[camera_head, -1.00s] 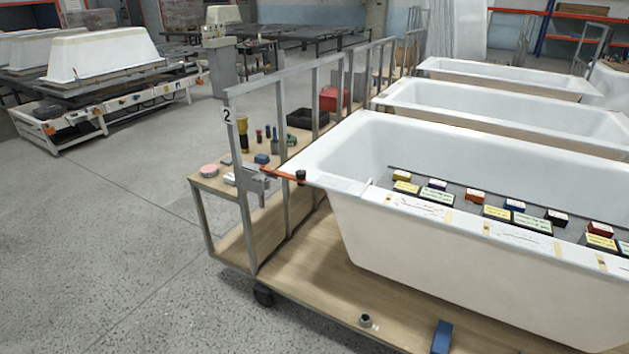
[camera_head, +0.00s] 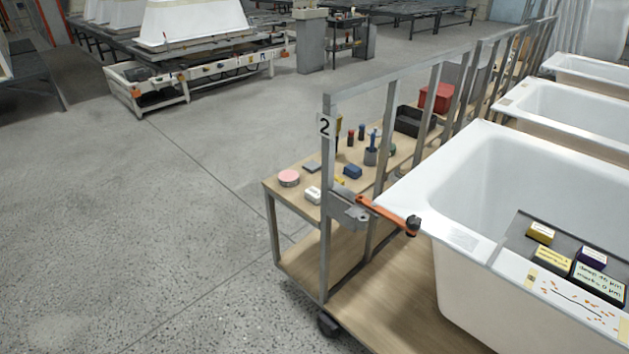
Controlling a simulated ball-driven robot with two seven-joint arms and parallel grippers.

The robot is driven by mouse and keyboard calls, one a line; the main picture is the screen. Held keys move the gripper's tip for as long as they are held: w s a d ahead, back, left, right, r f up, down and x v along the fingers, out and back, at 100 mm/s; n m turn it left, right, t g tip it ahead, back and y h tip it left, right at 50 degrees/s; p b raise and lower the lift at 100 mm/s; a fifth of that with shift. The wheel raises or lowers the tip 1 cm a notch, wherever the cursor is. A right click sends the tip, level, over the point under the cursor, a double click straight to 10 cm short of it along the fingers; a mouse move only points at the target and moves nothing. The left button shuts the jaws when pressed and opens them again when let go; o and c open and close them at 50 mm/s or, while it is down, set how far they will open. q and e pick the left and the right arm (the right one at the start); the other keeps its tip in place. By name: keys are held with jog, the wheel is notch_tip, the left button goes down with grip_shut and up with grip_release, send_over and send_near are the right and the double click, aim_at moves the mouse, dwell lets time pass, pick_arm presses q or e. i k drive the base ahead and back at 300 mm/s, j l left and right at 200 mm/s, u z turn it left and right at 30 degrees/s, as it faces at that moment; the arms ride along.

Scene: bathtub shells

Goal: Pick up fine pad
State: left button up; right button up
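No label for the fine pad can be read, so I cannot tell which thing it is. On the wooden side shelf (camera_head: 282,203) lie a pink-topped round disc (camera_head: 289,178), a flat grey square piece (camera_head: 312,167), a white block (camera_head: 313,194) and a blue block (camera_head: 352,171). Neither of my grippers is in view.
A grey metal frame marked 2 (camera_head: 327,215) stands between shelf and tub. An orange-handled clamp (camera_head: 388,212) sticks out toward the tub corner. A black bin (camera_head: 414,122) and a red box (camera_head: 437,97) stand farther back. The concrete floor (camera_head: 150,230) at left is clear.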

aim_at(313, 194)
jog(key=z, duration=0.3)
jog(key=i+j+z, duration=0.15)
jog(key=j+z, duration=0.15)
jog(key=i+j+z, duration=0.1)
jog(key=j+z, duration=0.25)
jog(key=i+j+z, duration=0.1)
jog(key=j+z, duration=0.2)
